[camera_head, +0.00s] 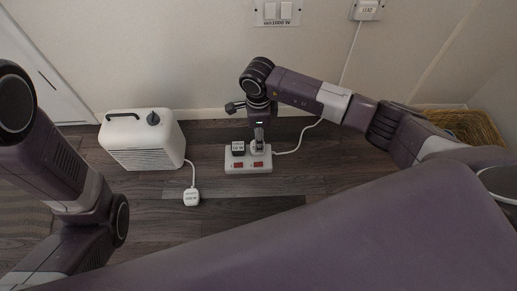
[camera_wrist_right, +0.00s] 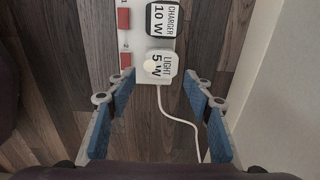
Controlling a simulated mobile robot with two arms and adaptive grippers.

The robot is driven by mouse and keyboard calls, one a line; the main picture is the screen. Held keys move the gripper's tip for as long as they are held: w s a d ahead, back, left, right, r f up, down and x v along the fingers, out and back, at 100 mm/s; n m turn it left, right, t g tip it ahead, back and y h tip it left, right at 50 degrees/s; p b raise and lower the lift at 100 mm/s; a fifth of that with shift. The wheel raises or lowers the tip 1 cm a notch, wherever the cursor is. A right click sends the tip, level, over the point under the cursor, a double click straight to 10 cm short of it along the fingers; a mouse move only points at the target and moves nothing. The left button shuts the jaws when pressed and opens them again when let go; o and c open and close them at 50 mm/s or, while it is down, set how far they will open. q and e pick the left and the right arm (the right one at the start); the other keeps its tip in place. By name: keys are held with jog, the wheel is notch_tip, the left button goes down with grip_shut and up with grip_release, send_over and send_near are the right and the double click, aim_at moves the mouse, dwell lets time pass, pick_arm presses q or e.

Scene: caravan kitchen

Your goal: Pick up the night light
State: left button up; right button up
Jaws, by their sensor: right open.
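The night light (camera_wrist_right: 160,64) is a white plug marked "LIGHT 5 W" with a small round bulb. It sits at the end of a white power strip (camera_head: 247,166) on the floor, beside a dark-edged plug marked "CHARGER 10 W" (camera_wrist_right: 163,17). My right gripper (camera_wrist_right: 159,80) is open and points down over the night light, with one blue-padded finger on each side and a gap to both. In the head view the right gripper (camera_head: 259,137) partly covers the light. My left arm shows at the left, but its gripper is out of view.
A white heater (camera_head: 143,142) stands left of the strip, its loose plug (camera_head: 191,197) on the floor. The strip's cord (camera_head: 296,149) runs right and up the wall to a plug (camera_head: 367,8). A straw-coloured basket (camera_head: 470,126) is at the right. Red switches (camera_wrist_right: 125,60) line the strip.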

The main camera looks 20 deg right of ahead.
jog(key=shift+f, duration=0.5)
notch_tip(320, 180, down, 5)
jog(key=b, duration=0.5)
jog(key=shift+w+d, duration=0.1)
jog(key=shift+r, duration=0.1)
jog(key=shift+c, duration=0.3)
jog(key=c, duration=0.9)
jog(key=shift+o, duration=0.2)
jog(key=shift+r, duration=0.1)
